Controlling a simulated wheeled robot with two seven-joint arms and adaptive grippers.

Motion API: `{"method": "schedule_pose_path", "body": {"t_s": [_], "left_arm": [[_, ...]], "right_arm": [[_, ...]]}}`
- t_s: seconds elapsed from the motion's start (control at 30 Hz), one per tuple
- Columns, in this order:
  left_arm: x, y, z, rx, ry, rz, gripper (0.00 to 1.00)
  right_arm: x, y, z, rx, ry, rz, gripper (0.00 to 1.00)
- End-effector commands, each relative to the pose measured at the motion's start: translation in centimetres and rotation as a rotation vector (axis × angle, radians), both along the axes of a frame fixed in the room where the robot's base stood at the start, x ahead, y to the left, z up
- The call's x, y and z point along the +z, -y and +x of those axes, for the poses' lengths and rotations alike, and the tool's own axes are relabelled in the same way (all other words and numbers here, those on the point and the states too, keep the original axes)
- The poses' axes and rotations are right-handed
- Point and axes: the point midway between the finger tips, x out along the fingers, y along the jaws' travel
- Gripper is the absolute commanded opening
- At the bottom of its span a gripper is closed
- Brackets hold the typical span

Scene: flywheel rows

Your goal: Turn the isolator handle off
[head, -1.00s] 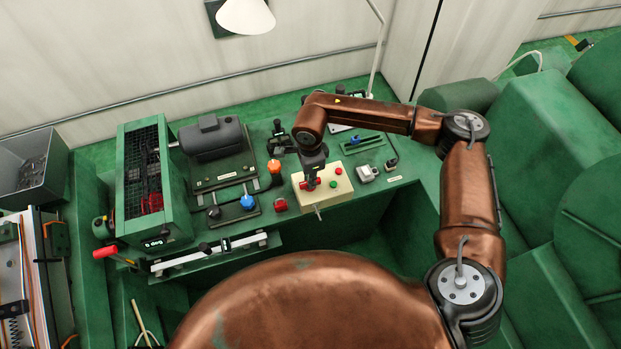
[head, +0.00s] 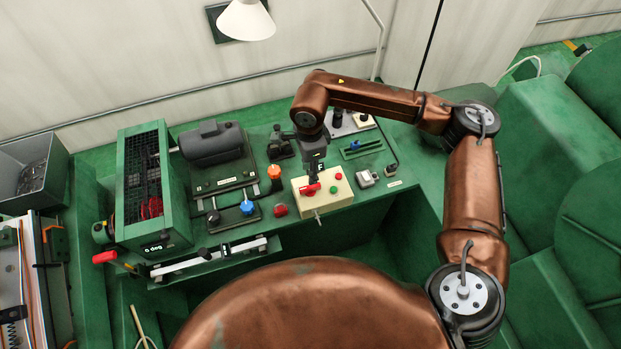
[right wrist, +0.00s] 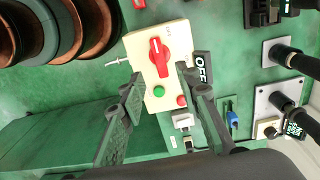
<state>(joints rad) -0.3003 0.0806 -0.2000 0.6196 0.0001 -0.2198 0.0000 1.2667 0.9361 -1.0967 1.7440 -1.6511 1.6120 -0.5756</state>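The isolator handle is a red rotary handle (head: 311,189) on a cream box (head: 340,186) on the green bench. It also shows in the right wrist view (right wrist: 159,56), its long axis roughly up and down there and left to right in the head view. A dark plate marked OFF (right wrist: 202,70) stands at the box's right side in the right wrist view. My right gripper (head: 315,177) is above the box by the handle. In the right wrist view its fingers (right wrist: 160,82) are apart with nothing between them. Contact with the handle cannot be told. My left gripper is not in view.
Green (right wrist: 158,91) and red (right wrist: 181,101) buttons sit on the same box. A caged green machine (head: 152,190) is farther left. A lamp (head: 246,20) hangs behind.

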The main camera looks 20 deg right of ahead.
Motion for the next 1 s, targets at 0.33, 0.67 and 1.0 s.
{"method": "schedule_pose_path", "body": {"t_s": [0.33,0.67,1.0], "left_arm": [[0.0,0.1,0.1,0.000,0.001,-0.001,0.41],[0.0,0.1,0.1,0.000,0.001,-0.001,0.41],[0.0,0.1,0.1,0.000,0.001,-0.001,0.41]], "right_arm": [[3.6,0.0,0.0,-0.001,0.000,0.000,0.30],[3.7,0.0,0.0,-0.001,0.000,0.000,0.30],[2.8,-1.9,-0.9,0.006,-0.021,0.067,0.30]]}}
